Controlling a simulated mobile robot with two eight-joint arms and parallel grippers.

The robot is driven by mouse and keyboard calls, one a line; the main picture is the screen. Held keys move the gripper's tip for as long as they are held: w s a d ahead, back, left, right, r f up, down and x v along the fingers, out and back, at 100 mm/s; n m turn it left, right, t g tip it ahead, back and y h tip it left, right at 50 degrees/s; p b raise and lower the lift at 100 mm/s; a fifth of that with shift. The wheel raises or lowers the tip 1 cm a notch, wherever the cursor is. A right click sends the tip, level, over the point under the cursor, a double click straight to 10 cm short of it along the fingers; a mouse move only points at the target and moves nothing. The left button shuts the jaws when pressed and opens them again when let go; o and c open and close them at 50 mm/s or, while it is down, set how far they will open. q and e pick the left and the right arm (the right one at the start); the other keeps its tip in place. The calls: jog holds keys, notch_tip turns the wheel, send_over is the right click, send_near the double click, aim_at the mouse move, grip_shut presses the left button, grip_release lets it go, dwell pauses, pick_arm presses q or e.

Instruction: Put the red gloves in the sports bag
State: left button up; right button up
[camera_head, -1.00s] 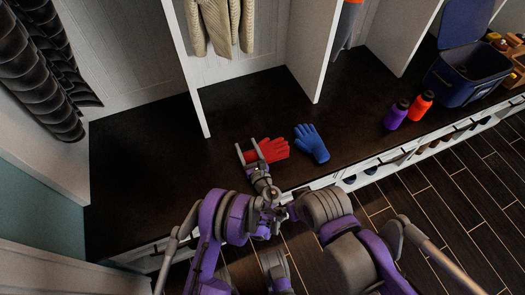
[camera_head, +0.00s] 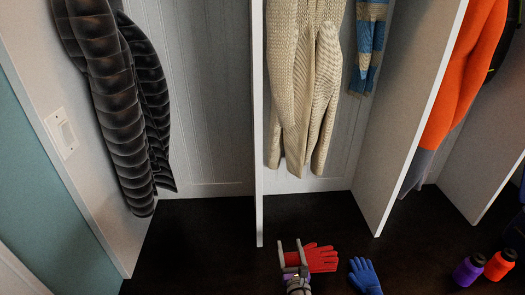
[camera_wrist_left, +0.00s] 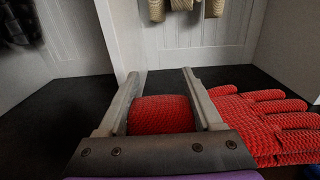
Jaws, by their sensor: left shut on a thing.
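A red knitted glove (camera_head: 322,259) lies on the dark bench in front of the cubby divider, fingers pointing right. It fills the right of the left wrist view (camera_wrist_left: 262,122). My left gripper (camera_head: 291,243) is at the glove's cuff end, with its two fingers on either side of the red fabric. In the left wrist view, the gripper (camera_wrist_left: 159,76) has the cuff between its fingers. Only one red glove can be made out. No sports bag can be clearly identified. My right gripper is out of view.
A blue glove (camera_head: 365,276) lies just right of the red one. A purple bottle (camera_head: 467,270) and an orange bottle (camera_head: 499,265) stand at the right. White dividers (camera_head: 411,115) separate the cubbies, with a beige sweater (camera_head: 303,85) hanging above. The bench's left part is clear.

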pick_arm(q)
jog(key=s+a+r+n+y, duration=0.1)
jog(key=a+r, duration=0.3)
jog(key=a, duration=0.6)
jog(key=s+a+r+n+y, duration=0.15)
jog(key=a+r, duration=0.35)
jog(key=a, duration=0.5)
jog(key=s+a+r+y, duration=0.15)
jog(key=a+r, duration=0.25)
jog(key=a, duration=0.5)
notch_tip(320, 180, up, 22)
jog(key=p, duration=2.1)
jog(key=shift+w+g+p, duration=0.35)
jog(key=shift+w+g, duration=0.05)
jog(key=shift+w, duration=0.05)
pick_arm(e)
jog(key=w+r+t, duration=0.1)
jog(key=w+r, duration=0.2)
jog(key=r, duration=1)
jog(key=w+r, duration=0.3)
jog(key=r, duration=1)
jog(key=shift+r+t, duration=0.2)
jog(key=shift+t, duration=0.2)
pick_arm(q)
jog(key=shift+w, duration=0.1)
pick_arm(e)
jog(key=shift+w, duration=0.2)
